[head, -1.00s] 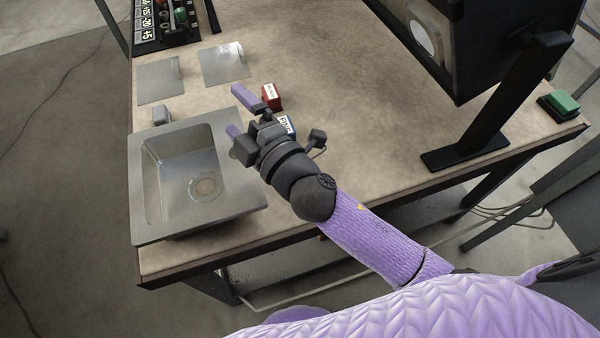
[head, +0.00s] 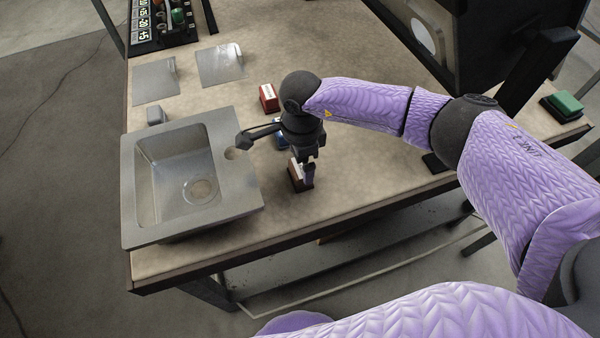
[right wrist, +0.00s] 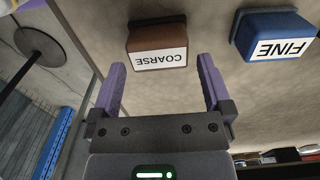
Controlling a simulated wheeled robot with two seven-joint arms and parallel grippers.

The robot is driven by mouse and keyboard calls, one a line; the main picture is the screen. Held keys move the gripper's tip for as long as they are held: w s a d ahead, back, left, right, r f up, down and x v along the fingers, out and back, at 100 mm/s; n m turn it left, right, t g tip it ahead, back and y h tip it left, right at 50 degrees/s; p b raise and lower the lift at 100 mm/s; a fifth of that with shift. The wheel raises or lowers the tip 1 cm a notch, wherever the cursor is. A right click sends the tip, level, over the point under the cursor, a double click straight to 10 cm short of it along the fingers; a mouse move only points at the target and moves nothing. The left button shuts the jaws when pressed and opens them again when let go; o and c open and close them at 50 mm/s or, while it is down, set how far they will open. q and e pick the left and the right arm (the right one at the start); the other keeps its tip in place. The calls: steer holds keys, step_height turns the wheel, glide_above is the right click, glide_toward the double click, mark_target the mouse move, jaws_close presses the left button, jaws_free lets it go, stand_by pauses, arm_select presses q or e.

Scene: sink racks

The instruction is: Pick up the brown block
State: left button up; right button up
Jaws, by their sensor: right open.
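The brown block (right wrist: 158,40) has a white label reading COARSE and sits on the counter. In the right wrist view it lies just past the fingertips, lined up with the gap between them. In the head view the brown block (head: 294,183) is near the counter's front edge, partly hidden by my gripper. My right gripper (head: 309,172) points down at the block. In the right wrist view its purple fingers (right wrist: 161,65) are spread apart with nothing gripped. My left gripper is out of view.
A blue block (right wrist: 275,38) labelled FINE is beside the brown one. A red block (head: 268,98) stands farther back. A metal sink (head: 238,185) is left of the gripper. A dark machine (head: 470,45) and a green button (head: 566,103) are on the right.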

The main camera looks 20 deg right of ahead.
mark_target(300, 167)
step_height(300, 167, down, 3)
steer(key=shift+s+a+f+b, duration=0.1)
steer(key=shift+f+b, duration=0.1)
steer(key=shift+b, duration=0.25)
steer(key=shift+r, duration=0.15)
steer(key=c, duration=1)
steer(key=shift+r, duration=0.15)
steer(key=shift+c, duration=0.2)
